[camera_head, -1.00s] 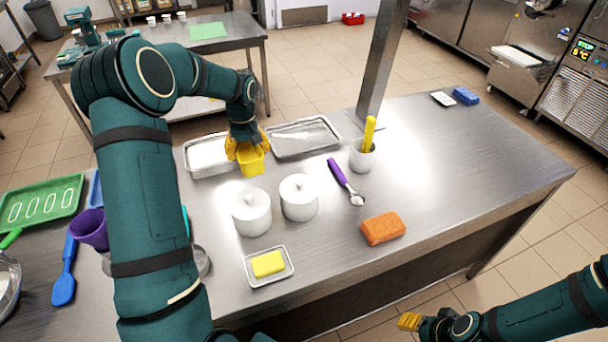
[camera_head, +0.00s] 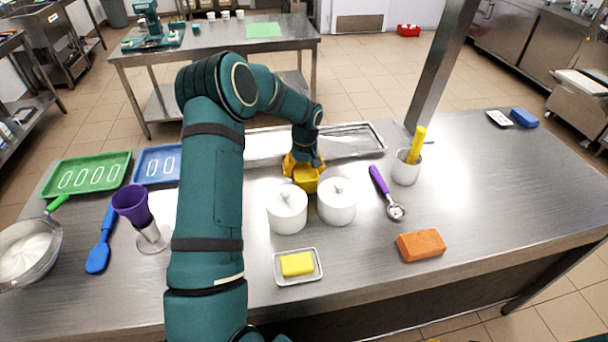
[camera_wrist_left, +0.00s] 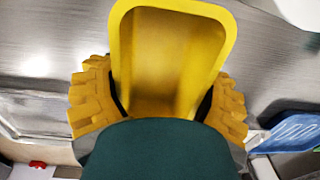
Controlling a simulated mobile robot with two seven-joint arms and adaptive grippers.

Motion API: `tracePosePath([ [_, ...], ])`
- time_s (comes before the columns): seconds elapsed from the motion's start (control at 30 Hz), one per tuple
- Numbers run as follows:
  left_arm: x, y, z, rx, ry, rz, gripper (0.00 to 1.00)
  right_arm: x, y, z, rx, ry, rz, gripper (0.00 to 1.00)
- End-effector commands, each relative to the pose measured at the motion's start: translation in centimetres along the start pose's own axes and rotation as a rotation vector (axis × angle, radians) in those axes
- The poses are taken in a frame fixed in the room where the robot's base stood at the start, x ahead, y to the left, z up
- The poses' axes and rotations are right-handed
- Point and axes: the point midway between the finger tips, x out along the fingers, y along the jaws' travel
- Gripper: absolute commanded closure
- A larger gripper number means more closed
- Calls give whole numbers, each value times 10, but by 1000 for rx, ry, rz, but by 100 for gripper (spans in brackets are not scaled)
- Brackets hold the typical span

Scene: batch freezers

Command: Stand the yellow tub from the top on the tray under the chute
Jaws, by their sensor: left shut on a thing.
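My left gripper (camera_head: 303,165) is shut on the yellow tub (camera_head: 307,181), just behind the two white lidded pots in the head view. The pots hide the tub's lower part, so I cannot tell whether it touches the table. In the left wrist view the tub (camera_wrist_left: 170,55) is between the fingers of the left gripper (camera_wrist_left: 160,105). Its open mouth faces the camera and its inside looks empty.
White pots (camera_head: 287,210) (camera_head: 337,204) stand close to the tub. Shallow steel trays (camera_head: 345,141) lie behind it. A purple scoop (camera_head: 381,184), a white cup (camera_head: 406,168) with a yellow handle and an orange sponge (camera_head: 421,245) are to the right. A steel post (camera_head: 437,70) rises behind.

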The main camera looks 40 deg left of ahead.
Motion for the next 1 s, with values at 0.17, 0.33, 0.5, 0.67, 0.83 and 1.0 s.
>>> tracePosePath([
  [0.17,17,0,0,0,0,0,65,1,0,0,0,0,0,53],
  [0.33,16,0,0,0,1,0,65,1,0,0,0,0,0,53],
  [0.5,21,0,0,0,0,0,65,5,2,1,-1,-1,0,53],
  [0.67,20,0,0,0,0,0,0,3,1,1,-1,-1,0,53],
  [0.83,19,0,0,0,0,0,0,3,1,1,0,-1,0,53],
  [1.0,11,0,0,0,2,0,0,0,0,0,0,0,0,53],
])
